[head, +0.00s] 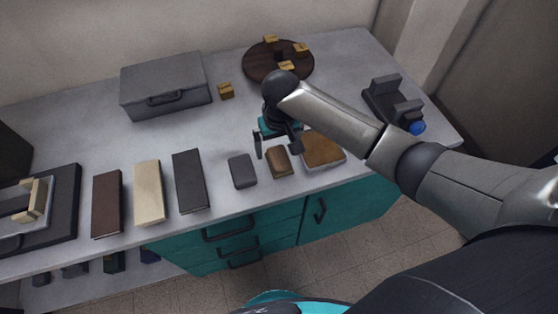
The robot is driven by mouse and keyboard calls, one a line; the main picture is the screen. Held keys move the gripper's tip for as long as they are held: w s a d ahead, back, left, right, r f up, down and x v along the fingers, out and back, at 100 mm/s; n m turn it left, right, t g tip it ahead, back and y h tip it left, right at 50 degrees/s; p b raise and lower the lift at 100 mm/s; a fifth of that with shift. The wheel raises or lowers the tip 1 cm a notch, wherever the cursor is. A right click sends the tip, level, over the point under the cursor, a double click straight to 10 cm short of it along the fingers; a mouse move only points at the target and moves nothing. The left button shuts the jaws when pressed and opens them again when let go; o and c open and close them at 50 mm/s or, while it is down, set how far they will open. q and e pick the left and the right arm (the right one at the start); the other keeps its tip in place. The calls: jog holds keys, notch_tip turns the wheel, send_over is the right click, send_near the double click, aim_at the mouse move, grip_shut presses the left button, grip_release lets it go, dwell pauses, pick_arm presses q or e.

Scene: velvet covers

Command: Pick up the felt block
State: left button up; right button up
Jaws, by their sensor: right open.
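A small dark grey block (242,171) with rounded edges lies on the grey worktop near its front edge; it looks like the felt block. A small brown block (278,163) lies just to its right. I cannot tell their materials for certain. My right gripper (278,151) points down with its fingers apart and nothing between them. In the picture its fingertips are at the far edge of the brown block, to the right of the grey block. I cannot tell its exact height above the worktop. My left gripper is not in view.
A tan-topped pad (323,151) lies right of the brown block. Dark (189,181), cream (149,193) and brown (107,204) covers lie left. A grey case (165,85) and round dark board (260,65) stand behind.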

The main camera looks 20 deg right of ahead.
aim_at(279, 156)
jog(key=f, duration=0.1)
jog(key=f+b, duration=0.1)
jog(key=f, duration=0.3)
jog(key=shift+w+d+f+b, duration=0.1)
jog(key=shift+d+b, duration=0.15)
jog(key=shift+b, duration=0.05)
jog(key=shift+c, duration=0.2)
jog(key=c, duration=1.3)
notch_tip(279, 156, up, 20)
jog(key=p, duration=0.4)
jog(key=shift+p, duration=0.35)
